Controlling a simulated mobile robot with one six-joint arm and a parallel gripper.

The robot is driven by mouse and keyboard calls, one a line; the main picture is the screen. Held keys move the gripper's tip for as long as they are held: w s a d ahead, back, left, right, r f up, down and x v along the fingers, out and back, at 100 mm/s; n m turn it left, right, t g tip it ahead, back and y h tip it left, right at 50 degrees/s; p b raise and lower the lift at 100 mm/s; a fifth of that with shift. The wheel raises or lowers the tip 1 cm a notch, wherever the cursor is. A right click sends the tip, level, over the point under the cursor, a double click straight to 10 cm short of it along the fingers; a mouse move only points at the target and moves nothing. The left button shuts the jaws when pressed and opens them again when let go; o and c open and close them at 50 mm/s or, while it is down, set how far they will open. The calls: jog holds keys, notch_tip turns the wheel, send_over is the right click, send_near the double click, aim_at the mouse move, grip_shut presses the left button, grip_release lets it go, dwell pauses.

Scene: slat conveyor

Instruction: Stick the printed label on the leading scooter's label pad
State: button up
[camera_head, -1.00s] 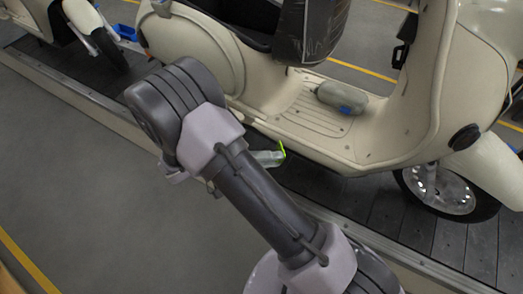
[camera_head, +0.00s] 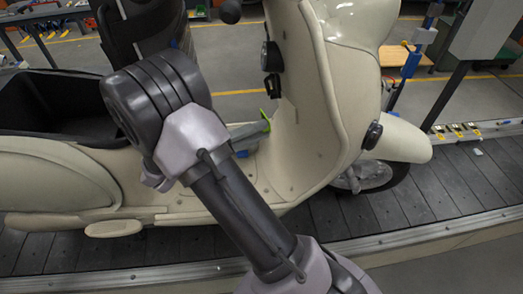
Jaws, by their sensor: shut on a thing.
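The cream scooter (camera_head: 318,110) stands upright on the slat conveyor. Its leg shield, front wheel and lower body show in the head view. My gripper (camera_head: 250,130) is in front of the leg shield, partly hidden behind my own arm. It is shut on a thin bright green strip, seen nearly edge-on, most likely the printed label (camera_head: 267,122). The strip appears close to the leg shield's inner side; I cannot tell whether they touch. I cannot make out the label pad. My arm hides much of the footboard.
The dark conveyor slats (camera_head: 410,205) run under the scooter. An open black bin-like compartment (camera_head: 60,105) is at the left, with a dark upright seat (camera_head: 135,30) behind.

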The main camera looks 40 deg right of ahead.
aim_at(293, 114)
jog(key=b+x, duration=0.1)
jog(key=x, duration=0.1)
jog(key=b+x, duration=0.1)
jog(key=x, duration=0.2)
jog(key=shift+w+d+r+b, duration=0.3)
jog(key=shift+d+b, duration=0.1)
jog(key=shift+s+p, duration=0.15)
jog(key=shift+p, duration=1.05)
dwell(1.5)
jog(key=shift+s+d+p, duration=0.1)
jog(key=shift+d+p, duration=0.2)
jog(key=shift+d, duration=0.05)
dwell(2.2)
jog(key=o, duration=0.8)
jog(key=o, duration=0.4)
